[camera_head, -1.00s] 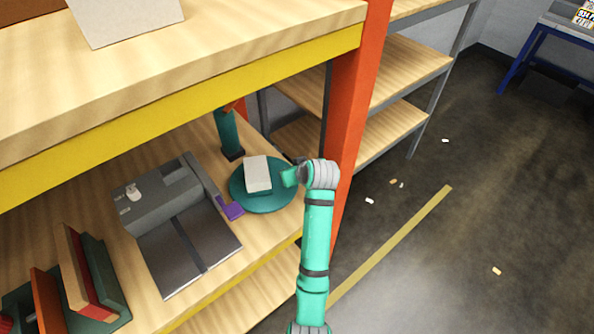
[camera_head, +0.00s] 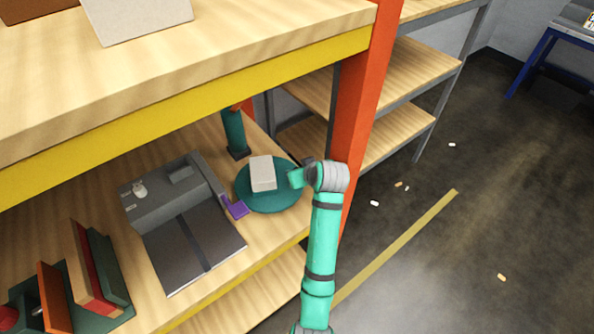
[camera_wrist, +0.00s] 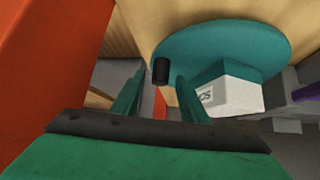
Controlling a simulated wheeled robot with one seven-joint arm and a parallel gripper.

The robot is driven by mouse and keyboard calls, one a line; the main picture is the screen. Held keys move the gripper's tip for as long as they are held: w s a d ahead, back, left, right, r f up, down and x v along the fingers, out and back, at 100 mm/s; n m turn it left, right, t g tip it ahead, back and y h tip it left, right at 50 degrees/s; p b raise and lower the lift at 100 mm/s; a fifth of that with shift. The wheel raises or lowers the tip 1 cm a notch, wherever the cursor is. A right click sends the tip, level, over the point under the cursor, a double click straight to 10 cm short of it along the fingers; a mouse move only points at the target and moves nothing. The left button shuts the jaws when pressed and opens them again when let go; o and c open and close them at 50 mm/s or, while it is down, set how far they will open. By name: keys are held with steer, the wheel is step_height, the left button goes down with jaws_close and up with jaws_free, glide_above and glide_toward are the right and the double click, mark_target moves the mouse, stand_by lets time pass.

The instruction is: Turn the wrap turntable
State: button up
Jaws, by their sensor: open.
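The wrap turntable (camera_head: 270,203) is a round teal disc on the lower shelf. A pale box (camera_head: 263,172) sits on it; in the wrist view the box (camera_wrist: 233,95) shows a white lower part with dark lettering and a teal part. A short black peg (camera_wrist: 161,71) stands at the disc's edge in the wrist view. My gripper (camera_head: 297,177) is at the right edge of the disc. In the wrist view my gripper (camera_wrist: 159,82) has its two green fingers apart, with the black peg appearing between their tips. I cannot tell whether either finger touches it.
The yellow-edged upper shelf (camera_head: 200,95) overhangs the lower one. A grey machine (camera_head: 185,225), a purple piece (camera_head: 234,207) and a teal upright (camera_head: 235,135) stand near the disc.

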steer(key=v, duration=0.9)
steer(key=shift+f, duration=0.15)
